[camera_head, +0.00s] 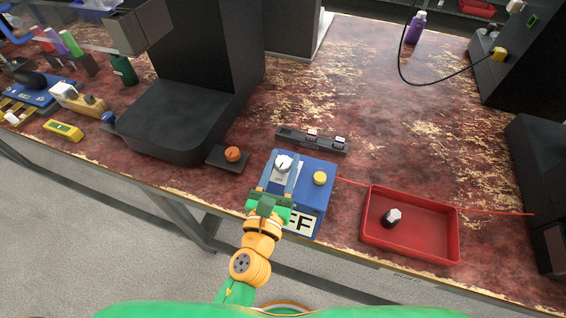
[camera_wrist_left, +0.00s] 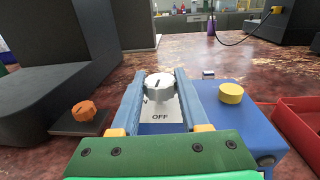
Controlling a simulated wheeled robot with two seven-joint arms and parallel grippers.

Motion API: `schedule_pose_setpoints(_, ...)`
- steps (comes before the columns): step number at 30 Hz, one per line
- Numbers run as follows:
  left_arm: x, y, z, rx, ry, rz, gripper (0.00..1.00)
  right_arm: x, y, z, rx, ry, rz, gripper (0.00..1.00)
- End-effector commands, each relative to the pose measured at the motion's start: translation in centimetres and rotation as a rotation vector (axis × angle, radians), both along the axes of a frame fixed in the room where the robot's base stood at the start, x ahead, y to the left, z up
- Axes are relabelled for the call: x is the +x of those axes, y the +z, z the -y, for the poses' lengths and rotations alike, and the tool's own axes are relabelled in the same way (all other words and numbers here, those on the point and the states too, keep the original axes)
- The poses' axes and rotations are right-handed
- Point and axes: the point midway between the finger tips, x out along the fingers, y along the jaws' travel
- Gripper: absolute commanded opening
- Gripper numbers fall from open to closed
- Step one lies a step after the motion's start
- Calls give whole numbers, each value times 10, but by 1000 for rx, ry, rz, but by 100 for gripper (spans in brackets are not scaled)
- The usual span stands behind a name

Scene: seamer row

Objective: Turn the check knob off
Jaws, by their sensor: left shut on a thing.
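The check knob (camera_head: 283,161) is a pale grey round knob on top of a blue box (camera_head: 319,165) near the table's front edge. In the left wrist view the knob (camera_wrist_left: 159,88) has a dark pointer line and sits above a plate marked OFF (camera_wrist_left: 160,116). My left gripper (camera_wrist_left: 160,80) reaches over the box from the front. Its two blue-grey fingers are shut on the knob, one on each side. The arm partly hides the box's front label, of which "FF" shows. My right gripper is not in view.
A yellow button (camera_head: 320,178) is on the box, right of the knob. An orange knob (camera_head: 232,154) on a dark plate is to the left. A red tray (camera_head: 440,250) holding a black-and-white knob is to the right. A dark machine (camera_head: 175,113) stands at left.

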Motion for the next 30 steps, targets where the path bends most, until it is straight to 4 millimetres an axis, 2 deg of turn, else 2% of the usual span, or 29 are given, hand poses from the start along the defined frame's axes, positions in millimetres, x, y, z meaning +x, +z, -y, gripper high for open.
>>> schedule_pose_setpoints(6, 0, 0, 0, 0, 0, -1, 0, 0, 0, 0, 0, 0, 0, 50)
schedule_pose_setpoints(7, 0, 0, 0, 0, 0, -1, 53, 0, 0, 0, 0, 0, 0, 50)
schedule_pose_setpoints(9, 0, 0, 0, 0, -1, -1, 72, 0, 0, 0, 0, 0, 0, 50)
schedule_pose_setpoints(10, 0, 0, 0, 0, -1, -1, 74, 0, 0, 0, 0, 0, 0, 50)
schedule_pose_setpoints(19, -3, -2, -1, 0, -1, -2, 74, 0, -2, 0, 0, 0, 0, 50)
schedule_pose_setpoints(27, -56, -7, -13, 1, -2, -4, 74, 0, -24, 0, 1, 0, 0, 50)
schedule_pose_setpoints(30, -67, -4, -16, -1, -2, -2, 74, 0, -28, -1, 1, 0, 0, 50)
